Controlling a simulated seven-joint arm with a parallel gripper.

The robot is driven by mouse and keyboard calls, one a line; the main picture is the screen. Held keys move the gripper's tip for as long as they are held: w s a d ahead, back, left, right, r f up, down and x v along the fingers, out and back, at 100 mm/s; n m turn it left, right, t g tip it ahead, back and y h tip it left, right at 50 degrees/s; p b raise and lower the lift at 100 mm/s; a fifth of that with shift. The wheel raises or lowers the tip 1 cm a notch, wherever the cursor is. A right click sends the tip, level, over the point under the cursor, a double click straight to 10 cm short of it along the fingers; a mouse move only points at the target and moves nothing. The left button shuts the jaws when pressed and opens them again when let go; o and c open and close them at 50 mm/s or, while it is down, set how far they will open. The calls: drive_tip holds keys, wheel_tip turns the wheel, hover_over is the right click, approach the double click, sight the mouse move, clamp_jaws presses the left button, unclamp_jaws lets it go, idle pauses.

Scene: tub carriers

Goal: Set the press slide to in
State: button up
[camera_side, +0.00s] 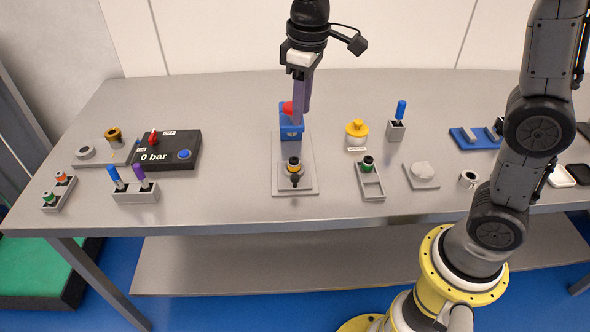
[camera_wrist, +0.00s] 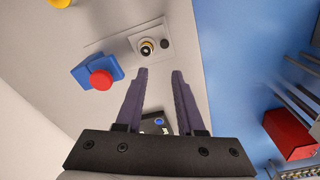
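A blue block (camera_side: 291,128) with a red knob (camera_side: 287,108) stands at the back end of a grey base plate (camera_side: 279,151), apparently the press slide. At the plate's front end is a seat holding a black and yellow round part (camera_side: 293,166). In the wrist view the blue block (camera_wrist: 84,73), the red knob (camera_wrist: 100,80) and the round part (camera_wrist: 146,47) all show. My gripper (camera_side: 301,122) points down and partly covers the blue block in the side view. In the wrist view its purple fingers (camera_wrist: 160,73) are apart with nothing between them. Contact with the block is not clear.
Left stands a black gauge box (camera_side: 181,151) reading 0 bar, with a red knob and blue button. A holder (camera_side: 136,194) with blue and purple handles stands in front. A yellow knob (camera_side: 357,130) and a grey tray (camera_side: 371,184) stand right of the plate.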

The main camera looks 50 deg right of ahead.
sight(295, 175)
drive_tip(key=shift+g, duration=0.4)
drive_tip(key=f, duration=1.1)
drive_tip(key=a+f, duration=0.1)
drive_tip(key=f, duration=0.4)
drive_tip(key=shift+w+f, duration=0.35)
drive_tip(key=shift+c, duration=0.3)
clamp_jaws()
drive_tip(key=shift+w, duration=0.1)
